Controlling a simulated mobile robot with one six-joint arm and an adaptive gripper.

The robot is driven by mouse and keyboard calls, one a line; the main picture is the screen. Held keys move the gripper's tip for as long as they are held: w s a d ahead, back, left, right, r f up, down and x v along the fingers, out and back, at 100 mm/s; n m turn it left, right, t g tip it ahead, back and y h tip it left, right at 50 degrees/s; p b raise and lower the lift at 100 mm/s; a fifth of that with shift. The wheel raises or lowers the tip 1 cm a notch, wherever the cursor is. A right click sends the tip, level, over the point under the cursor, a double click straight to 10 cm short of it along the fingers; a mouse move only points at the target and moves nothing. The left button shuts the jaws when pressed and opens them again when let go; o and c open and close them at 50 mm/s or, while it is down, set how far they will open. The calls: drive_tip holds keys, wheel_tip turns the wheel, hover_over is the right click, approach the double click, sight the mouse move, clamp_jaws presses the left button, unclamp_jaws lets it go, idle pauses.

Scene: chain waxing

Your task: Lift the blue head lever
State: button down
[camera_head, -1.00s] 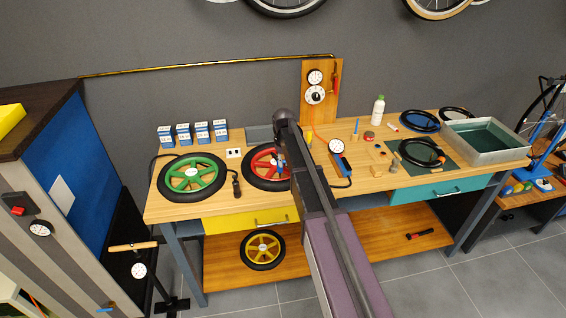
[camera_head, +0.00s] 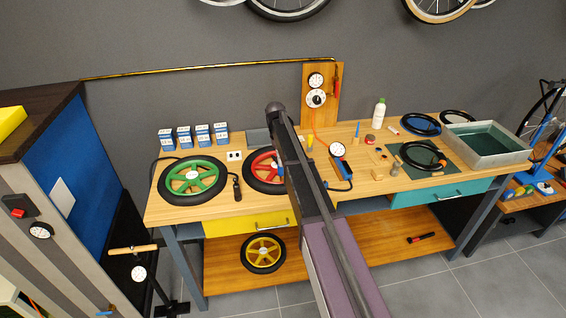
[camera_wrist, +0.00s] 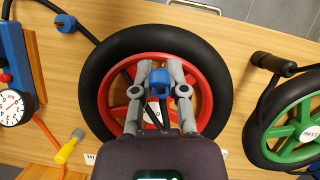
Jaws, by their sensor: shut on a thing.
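The blue head lever (camera_wrist: 159,82) is a small blue piece over the red-spoked wheel (camera_wrist: 113,95), inside its rim in the wrist view. My gripper (camera_wrist: 159,74) is shut on it, with one grey finger at each side. A dark part and a small white tag lie just below the blue piece, partly covered by the fingers. In the head view the red-spoked wheel (camera_head: 258,172) lies on the workbench (camera_head: 222,206), and my arm hides its right part. My gripper and the lever are mostly hidden there.
A green-spoked wheel (camera_wrist: 290,120) lies beside the red one. A blue gauge device (camera_head: 338,163) with a black hose stands on the other side. A yellow-handled tool (camera_wrist: 68,148) lies near the red wheel. Several blue boxes (camera_head: 184,138) stand at the bench's back left.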

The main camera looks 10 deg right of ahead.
drive_tip(key=c, duration=0.7)
unclamp_jaws()
drive_tip(key=shift+o, duration=0.2)
drive_tip(key=shift+s+t, duration=0.2)
drive_tip(key=shift+t, duration=0.1)
